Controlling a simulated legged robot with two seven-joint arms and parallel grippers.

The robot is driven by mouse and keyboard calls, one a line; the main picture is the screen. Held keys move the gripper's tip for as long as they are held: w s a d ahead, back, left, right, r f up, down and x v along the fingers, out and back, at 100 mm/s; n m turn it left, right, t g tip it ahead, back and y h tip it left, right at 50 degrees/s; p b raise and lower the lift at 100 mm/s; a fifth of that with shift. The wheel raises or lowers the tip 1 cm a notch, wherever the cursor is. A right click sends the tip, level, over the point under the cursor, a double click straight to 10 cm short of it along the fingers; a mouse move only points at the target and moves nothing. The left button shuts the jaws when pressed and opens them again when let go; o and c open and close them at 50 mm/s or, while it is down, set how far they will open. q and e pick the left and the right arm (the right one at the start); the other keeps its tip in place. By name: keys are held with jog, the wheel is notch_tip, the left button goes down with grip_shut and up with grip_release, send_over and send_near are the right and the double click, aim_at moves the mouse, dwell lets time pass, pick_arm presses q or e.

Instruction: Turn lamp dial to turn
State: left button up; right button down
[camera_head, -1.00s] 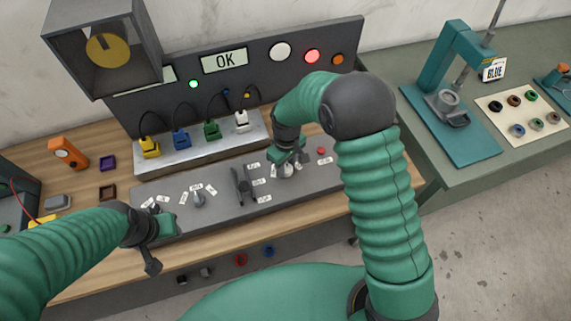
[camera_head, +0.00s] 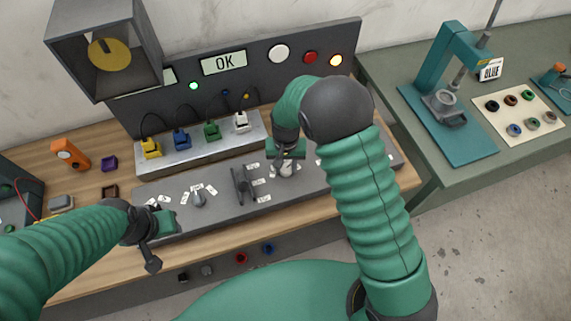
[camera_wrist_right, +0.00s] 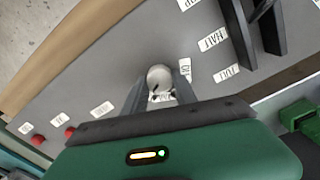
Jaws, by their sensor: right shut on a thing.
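The lamp dial (camera_wrist_right: 160,77) is a round pale-grey knob on the dark grey console. It shows between the two fingers of my right gripper (camera_wrist_right: 159,92) in the right wrist view. My right gripper is shut on the dial, and small white labels lie around it, one partly hidden by the fingers. In the head view, my right gripper (camera_head: 286,160) is over the right part of the console, with the dial (camera_head: 285,170) mostly hidden below it.
My left gripper (camera_head: 163,222) hovers near the console's front left; its fingers are unclear. A black lever bracket (camera_head: 244,185) and another grey knob (camera_head: 199,198) stand left of the dial. Two red buttons (camera_wrist_right: 39,141) sit along the console.

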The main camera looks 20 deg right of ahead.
aim_at(286, 168)
jog(key=shift+s+f+m, duration=0.1)
jog(key=shift+s+m, duration=0.05)
jog(key=shift+m, duration=0.25)
jog(key=c, duration=1)
grip_release()
jog(key=shift+a, duration=0.1)
notch_tip(286, 168, up, 17)
jog(key=b, duration=0.1)
jog(key=shift+f, duration=0.1)
